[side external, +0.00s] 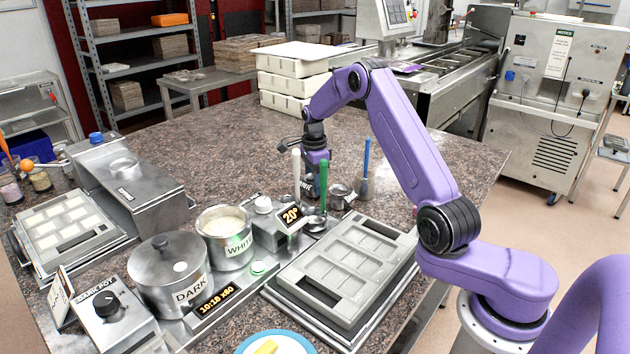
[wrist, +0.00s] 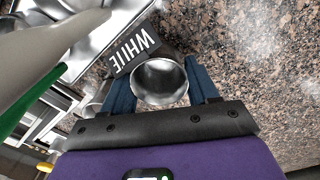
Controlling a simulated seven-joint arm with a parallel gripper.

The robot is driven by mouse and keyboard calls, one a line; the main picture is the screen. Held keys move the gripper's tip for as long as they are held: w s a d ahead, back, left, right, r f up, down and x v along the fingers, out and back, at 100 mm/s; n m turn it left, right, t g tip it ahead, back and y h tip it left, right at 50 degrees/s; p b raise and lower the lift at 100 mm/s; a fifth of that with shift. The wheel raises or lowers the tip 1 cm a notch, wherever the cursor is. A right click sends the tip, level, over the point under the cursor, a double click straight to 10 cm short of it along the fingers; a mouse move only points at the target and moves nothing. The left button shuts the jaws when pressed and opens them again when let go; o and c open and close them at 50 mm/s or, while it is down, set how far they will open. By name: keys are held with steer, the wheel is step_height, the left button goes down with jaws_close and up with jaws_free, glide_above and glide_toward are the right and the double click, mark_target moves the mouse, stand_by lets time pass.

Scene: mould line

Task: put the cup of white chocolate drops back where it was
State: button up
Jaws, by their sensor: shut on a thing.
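In the wrist view a small round metal cup (wrist: 160,84) sits between the two blue fingers of my gripper (side external: 315,184), which is shut on it. I see into its open top; the inside looks shiny grey, and I cannot make out any drops. A dark tag reading WHITE (wrist: 137,49) stands close beyond the cup. In the side external view my gripper points down behind the green-handled tool, which partly hides the fingers. A small metal cup (side external: 340,194) shows just right of them there; I cannot tell whether it is the held one.
Upright tools with white (side external: 296,170), green (side external: 323,180) and blue (side external: 367,156) handles stand close around my gripper. A grey mould (side external: 344,267) lies in front. The WHITE pot (side external: 225,246) and lidded DARK pot (side external: 168,278) stand left. The speckled counter behind is mostly clear.

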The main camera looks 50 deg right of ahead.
steer(key=shift+f, duration=0.15)
steer(key=o, duration=1.2)
